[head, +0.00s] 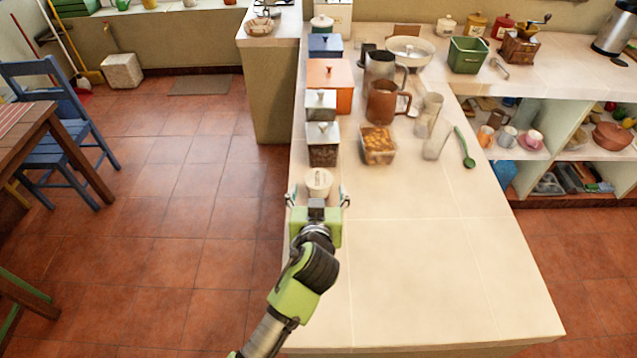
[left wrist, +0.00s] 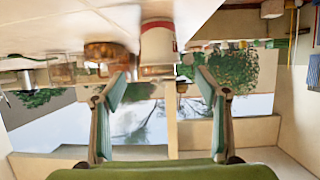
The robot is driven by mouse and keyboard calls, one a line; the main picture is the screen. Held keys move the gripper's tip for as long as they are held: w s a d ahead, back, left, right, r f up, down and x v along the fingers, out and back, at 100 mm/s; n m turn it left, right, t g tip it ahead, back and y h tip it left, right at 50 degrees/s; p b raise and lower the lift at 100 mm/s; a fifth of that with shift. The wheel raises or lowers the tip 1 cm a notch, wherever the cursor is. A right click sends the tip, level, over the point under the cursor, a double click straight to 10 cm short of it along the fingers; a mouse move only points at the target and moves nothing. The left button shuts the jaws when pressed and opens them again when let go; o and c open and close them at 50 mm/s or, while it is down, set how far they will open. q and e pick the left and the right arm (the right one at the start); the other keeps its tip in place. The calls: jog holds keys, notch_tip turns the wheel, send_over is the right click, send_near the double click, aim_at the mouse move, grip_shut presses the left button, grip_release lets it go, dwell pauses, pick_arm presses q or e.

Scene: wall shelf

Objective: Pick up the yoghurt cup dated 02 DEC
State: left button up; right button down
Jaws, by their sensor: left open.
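A small white cup (head: 318,180) stands on the pale counter (head: 420,260) near its left edge. In the left wrist view the white cup (left wrist: 158,45) shows a red band, and the picture looks upside down. I cannot read any date on it, so I cannot tell if it is the 02 DEC cup. My left gripper (head: 318,198) is open just in front of the cup, with one finger toward each side. In the wrist view the fingers (left wrist: 160,88) are spread and nothing is between their tips. My right gripper is not in view.
Behind the cup stand a glass jar (head: 323,145) and a tub of brown pieces (head: 379,146). Farther back are a brown pitcher (head: 383,102), clear glasses (head: 432,125) and a green spoon (head: 465,147). The near right part of the counter is clear.

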aim_at(319, 179)
pick_arm(q)
jog(key=shift+x, duration=0.9)
jog(key=shift+w, duration=0.25)
jog(key=shift+w+f+p, duration=0.1)
jog(key=shift+w+p, duration=0.25)
jog(key=shift+p, duration=0.15)
jog(key=p+x, duration=0.1)
jog(key=x, duration=0.2)
jog(key=shift+w+f, duration=0.35)
jog(key=shift+w, duration=0.15)
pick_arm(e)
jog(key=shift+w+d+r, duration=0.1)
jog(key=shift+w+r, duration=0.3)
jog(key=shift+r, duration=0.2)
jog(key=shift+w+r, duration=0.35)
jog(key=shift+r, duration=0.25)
pick_arm(q)
jog(key=c, duration=1.3)
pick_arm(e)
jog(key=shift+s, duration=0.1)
